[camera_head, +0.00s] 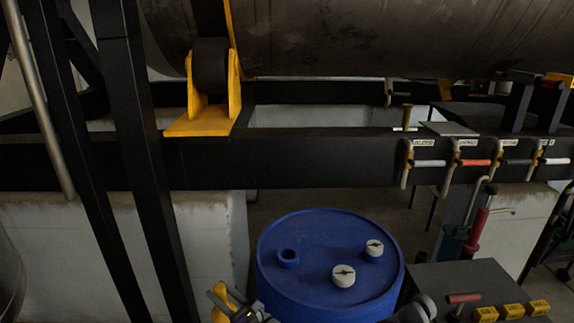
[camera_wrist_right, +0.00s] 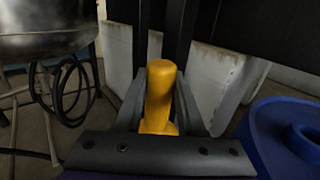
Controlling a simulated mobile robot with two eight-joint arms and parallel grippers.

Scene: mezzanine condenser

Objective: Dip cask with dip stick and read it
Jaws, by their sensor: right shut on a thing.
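The blue cask (camera_head: 328,291) stands upright at the bottom middle of the head view. Its top has an open round bung hole (camera_head: 288,257) and two pale caps. My right gripper (camera_head: 234,304) is left of the cask, apart from the hole. It is shut on a yellow handle (camera_wrist_right: 159,95), which looks like the grip of the dip stick and stands up between the fingers in the right wrist view. The stick below the grip is hidden. The cask's edge (camera_wrist_right: 262,138) shows at the right of the wrist view. My left gripper is not in view.
Black frame posts (camera_head: 140,150) rise at the left. A black beam (camera_head: 300,160) with labelled valve handles (camera_head: 476,163) runs behind the cask under a large tank (camera_head: 380,35). A grey box (camera_head: 468,280) with yellow tags stands right of the cask. Above the cask top is free room.

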